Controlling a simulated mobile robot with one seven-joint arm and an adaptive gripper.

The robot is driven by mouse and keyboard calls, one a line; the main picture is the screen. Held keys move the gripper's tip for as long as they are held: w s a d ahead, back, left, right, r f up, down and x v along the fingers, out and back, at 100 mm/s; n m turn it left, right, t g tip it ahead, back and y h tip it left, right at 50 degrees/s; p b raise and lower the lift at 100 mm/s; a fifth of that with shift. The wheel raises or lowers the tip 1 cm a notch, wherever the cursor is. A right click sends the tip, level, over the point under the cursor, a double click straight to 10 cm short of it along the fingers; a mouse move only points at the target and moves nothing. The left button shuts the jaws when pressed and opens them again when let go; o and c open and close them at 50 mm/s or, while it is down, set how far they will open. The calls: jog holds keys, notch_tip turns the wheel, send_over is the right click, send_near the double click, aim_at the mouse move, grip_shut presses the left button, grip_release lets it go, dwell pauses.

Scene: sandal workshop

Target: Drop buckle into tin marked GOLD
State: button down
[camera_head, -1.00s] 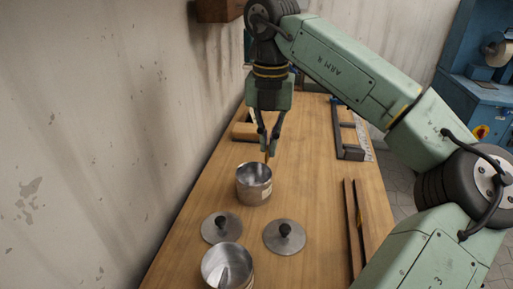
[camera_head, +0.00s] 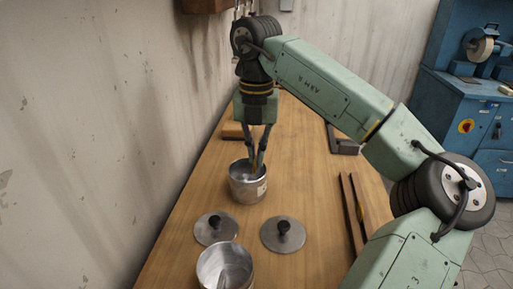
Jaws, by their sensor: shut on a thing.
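My gripper (camera_head: 257,167) points down over the mouth of the far metal tin (camera_head: 245,192), its fingertips at the opening. It is shut on the buckle, which is small and mostly hidden between the fingertips; only a brownish bit shows. The far tin is open and upright, with a pale label (camera_head: 262,190) on its right side, too small to read. A second open tin (camera_head: 208,272) stands nearer, at the bottom edge, with something silvery inside. No label is visible on it, so I cannot tell which tin is marked GOLD.
Two round lids with black knobs, a left one (camera_head: 207,237) and a right one (camera_head: 272,242), lie between the tins. Long dark strips (camera_head: 352,212) lie along the table's right side. The wall (camera_head: 90,140) runs close on the left.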

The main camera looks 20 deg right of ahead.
jog(key=c, duration=1.7)
grip_release()
notch_tip(320, 180, up, 12)
jog(key=shift+s, duration=0.1)
